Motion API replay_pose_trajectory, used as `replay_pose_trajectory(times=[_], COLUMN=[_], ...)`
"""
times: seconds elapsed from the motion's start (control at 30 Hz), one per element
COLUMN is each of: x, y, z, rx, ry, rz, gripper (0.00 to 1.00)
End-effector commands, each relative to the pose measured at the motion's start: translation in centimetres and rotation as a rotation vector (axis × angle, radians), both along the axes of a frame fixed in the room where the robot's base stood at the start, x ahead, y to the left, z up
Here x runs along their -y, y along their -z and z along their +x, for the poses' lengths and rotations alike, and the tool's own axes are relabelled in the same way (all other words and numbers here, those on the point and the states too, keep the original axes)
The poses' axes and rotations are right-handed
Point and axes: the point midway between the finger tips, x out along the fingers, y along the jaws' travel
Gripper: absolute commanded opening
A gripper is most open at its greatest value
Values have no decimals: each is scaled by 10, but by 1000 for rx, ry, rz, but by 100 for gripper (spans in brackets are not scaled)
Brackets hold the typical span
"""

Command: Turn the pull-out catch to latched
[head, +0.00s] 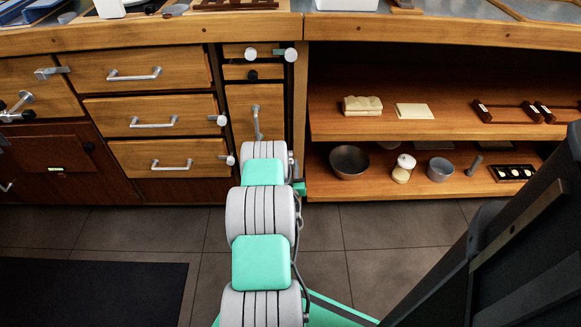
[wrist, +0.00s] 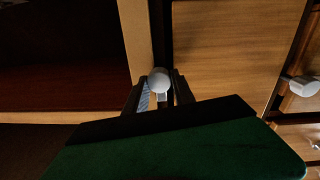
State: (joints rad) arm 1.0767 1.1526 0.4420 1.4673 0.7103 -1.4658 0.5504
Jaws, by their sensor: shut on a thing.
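The pull-out is a narrow wooden front (head: 255,105) with an upright metal handle, between the drawers and the open shelves; its lower part is hidden behind my arm in the head view. In the wrist view its wooden front (wrist: 225,45) fills the upper middle, beside a dark upright gap. A pale round-ended catch knob (wrist: 158,80) sits at the edge of this front. My gripper (wrist: 158,95) is shut on the knob, one dark finger on each side. In the head view my gripper is hidden behind my arm. The catch's exact turned angle cannot be told.
Drawers with bar handles (head: 155,121) and small knobs (head: 220,120) stand to the left. Another knob (wrist: 303,86) shows at the right of the wrist view. Open shelves (head: 440,125) with a bowl (head: 349,161) and jars lie to the right. A dark mat (head: 90,290) lies on the floor.

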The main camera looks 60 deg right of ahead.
Motion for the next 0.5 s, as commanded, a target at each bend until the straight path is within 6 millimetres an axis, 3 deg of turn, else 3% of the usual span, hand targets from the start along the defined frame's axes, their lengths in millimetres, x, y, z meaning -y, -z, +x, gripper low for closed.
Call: replay_pose_trajectory(times=[0.5], x=[0], y=[1], z=[0], rx=[-51], ry=[1], rz=[-26], gripper=[0])
